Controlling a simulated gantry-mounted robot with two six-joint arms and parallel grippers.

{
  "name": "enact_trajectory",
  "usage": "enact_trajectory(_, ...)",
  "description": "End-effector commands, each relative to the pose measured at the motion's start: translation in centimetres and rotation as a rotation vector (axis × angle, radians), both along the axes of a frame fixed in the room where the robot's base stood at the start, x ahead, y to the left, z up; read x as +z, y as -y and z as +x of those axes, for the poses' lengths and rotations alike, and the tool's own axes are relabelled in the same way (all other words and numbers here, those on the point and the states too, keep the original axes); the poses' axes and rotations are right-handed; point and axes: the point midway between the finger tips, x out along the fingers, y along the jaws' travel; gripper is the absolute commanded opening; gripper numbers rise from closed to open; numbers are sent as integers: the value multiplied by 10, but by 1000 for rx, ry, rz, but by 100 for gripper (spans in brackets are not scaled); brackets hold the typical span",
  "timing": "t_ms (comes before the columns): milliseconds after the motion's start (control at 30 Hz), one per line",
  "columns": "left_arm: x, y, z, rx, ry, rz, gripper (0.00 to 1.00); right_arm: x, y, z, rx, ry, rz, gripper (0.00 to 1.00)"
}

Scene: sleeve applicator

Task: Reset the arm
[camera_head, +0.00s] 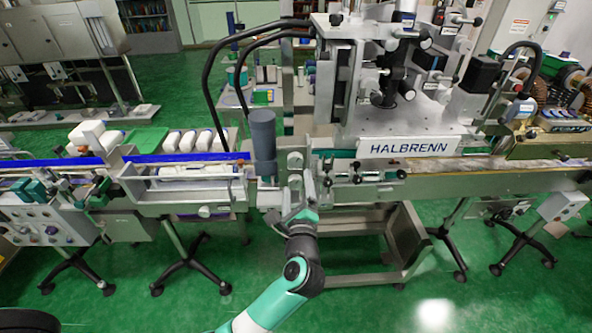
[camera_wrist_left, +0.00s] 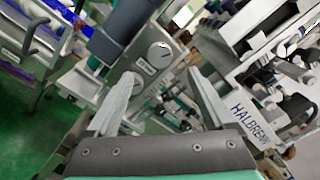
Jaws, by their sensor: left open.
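My left arm (camera_head: 284,288), white and teal, reaches up from the bottom of the head view. Its left gripper (camera_head: 301,186) is in front of the machine, by the dark grey cylinder (camera_head: 263,142). In the left wrist view the two pale fingers of this gripper (camera_wrist_left: 161,76) are spread apart with nothing between them. Beyond them are a grey plate with a round dial (camera_wrist_left: 159,55) and machine parts. I cannot tell how far the fingers are from these parts. My right gripper is in neither view.
The machine labelled HALBRENN (camera_head: 408,146) stands at centre right, with black cables arching left of it. A conveyor with blue rails (camera_head: 185,157) runs left, with white bottles (camera_head: 172,143) behind. Wheeled stands (camera_head: 190,270) are below. Green floor (camera_head: 430,295) is open in front.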

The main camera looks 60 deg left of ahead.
Motion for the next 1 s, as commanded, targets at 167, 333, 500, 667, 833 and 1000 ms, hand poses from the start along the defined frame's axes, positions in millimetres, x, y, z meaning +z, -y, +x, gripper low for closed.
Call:
enact_trajectory(167,0,22,-9,-1,0,1,86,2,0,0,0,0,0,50)
enact_trajectory(333,0,24,-11,1,0,0,86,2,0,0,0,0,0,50)
enact_trajectory(500,0,24,-11,1,0,0,86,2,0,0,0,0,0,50)
enact_trajectory(667,0,24,-11,1,0,1,86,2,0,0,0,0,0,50)
enact_trajectory(833,4,26,-8,-5,11,1,86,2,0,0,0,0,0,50)
enact_trajectory(1000,76,33,2,-1,171,44,86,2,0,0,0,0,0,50)
